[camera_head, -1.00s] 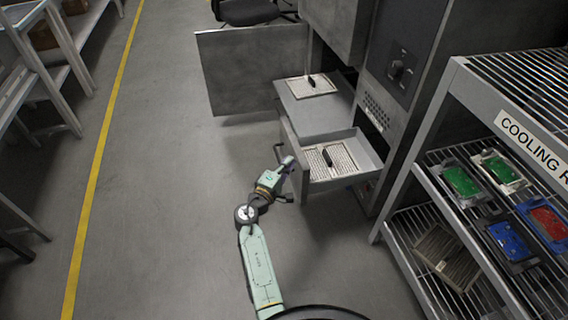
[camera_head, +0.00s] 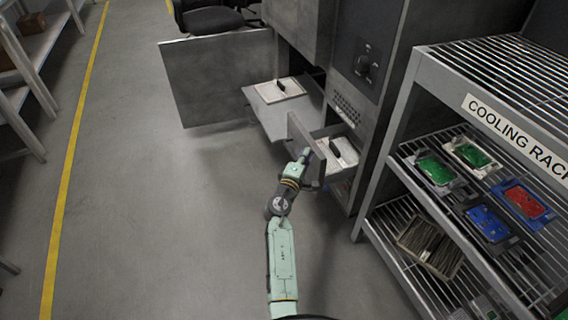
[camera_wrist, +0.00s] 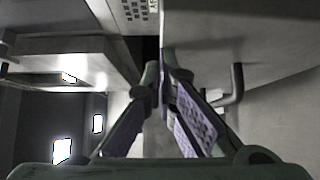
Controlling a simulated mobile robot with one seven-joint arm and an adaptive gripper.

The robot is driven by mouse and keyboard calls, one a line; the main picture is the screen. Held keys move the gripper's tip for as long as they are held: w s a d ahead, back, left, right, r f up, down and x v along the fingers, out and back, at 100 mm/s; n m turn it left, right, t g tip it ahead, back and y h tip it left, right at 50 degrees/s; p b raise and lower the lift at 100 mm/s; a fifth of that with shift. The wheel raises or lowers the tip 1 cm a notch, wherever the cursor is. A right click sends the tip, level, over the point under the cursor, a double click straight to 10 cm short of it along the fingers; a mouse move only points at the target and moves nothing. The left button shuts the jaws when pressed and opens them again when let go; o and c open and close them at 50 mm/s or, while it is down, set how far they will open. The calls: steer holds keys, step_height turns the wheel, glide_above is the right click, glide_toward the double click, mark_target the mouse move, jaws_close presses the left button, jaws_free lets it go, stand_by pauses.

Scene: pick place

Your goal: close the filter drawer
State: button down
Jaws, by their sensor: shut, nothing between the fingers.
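The lower drawer (camera_head: 304,140) of the grey cabinet stands partly open, with a light perforated filter (camera_head: 343,150) and its dark handle inside. My gripper (camera_head: 305,156) is at the outer face of the drawer front, near its lower middle. In the wrist view my gripper (camera_wrist: 164,78) has its fingertips together with nothing between them. The tips are close to the drawer front (camera_wrist: 205,45); I cannot tell if they touch. A dark bar handle (camera_wrist: 236,86) sticks out to the right of the fingers.
An upper tray (camera_head: 268,112) with another filter (camera_head: 280,90) sticks out beyond the drawer. An open cabinet door (camera_head: 215,80) stands at the left. The cooling rack (camera_head: 392,170) with coloured parts is close on the right. The floor to the left is clear.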

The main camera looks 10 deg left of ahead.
steer(key=w+d+b, duration=0.1)
steer(key=w+d, duration=0.8)
steer(key=d, duration=0.4)
steer(key=shift+d, duration=0.3)
steer(key=shift+w+d, duration=0.1)
